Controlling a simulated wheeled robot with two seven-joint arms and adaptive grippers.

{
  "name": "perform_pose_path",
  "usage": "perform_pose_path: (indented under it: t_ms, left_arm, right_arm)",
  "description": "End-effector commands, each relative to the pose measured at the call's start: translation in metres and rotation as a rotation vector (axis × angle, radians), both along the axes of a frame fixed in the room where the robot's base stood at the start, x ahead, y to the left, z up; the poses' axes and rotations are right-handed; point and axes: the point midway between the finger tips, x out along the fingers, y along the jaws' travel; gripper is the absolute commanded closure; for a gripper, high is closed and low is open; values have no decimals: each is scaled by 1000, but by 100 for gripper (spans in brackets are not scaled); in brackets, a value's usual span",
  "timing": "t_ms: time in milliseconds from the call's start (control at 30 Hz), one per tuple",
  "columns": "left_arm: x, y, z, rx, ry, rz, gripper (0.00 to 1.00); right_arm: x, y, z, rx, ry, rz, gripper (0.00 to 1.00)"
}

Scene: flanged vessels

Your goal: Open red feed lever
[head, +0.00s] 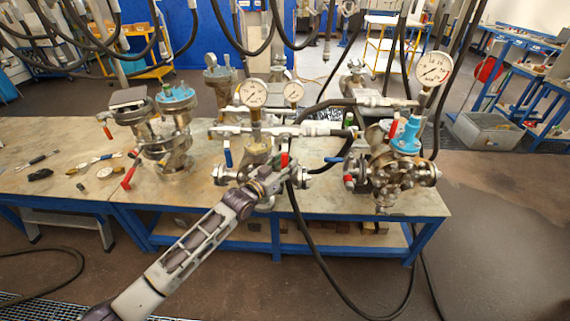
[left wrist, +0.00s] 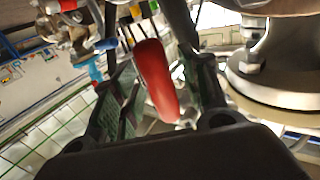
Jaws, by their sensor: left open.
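A red lever handle (head: 284,160) stands upright on the middle flanged vessel (head: 257,150), on the work table's front side. My left gripper (head: 272,182) reaches it from the lower left and partly covers the vessel's lower part. In the left wrist view the red lever (left wrist: 154,78) lies between the two spread fingers of my left gripper (left wrist: 160,95). The gripper is open. A gap shows between the lever and the right finger; whether the lever touches either finger pad is hard to tell. My right gripper is not in view.
A blue lever (head: 227,157) sits just left on the same vessel. Another vessel (head: 172,130) with a red lever (head: 131,171) stands left, and one with a blue cap (head: 405,136) stands right. Black hoses hang around them. Loose tools (head: 97,162) lie on the table's left.

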Motion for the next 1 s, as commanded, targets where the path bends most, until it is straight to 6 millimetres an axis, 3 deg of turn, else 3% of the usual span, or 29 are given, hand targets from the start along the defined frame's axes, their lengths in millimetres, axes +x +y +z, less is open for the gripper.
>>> perform_pose_path:
  t_ms: [67, 400, 1000]
  left_arm:
    - [0, 0, 0, 0, 0, 0, 56]
    - [0, 0, 0, 0, 0, 0, 100]
    - [0, -1, -2, -50, 4, 1, 100]
  right_arm:
    - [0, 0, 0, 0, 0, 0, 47]
    - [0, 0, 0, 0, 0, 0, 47]
    - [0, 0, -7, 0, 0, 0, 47]
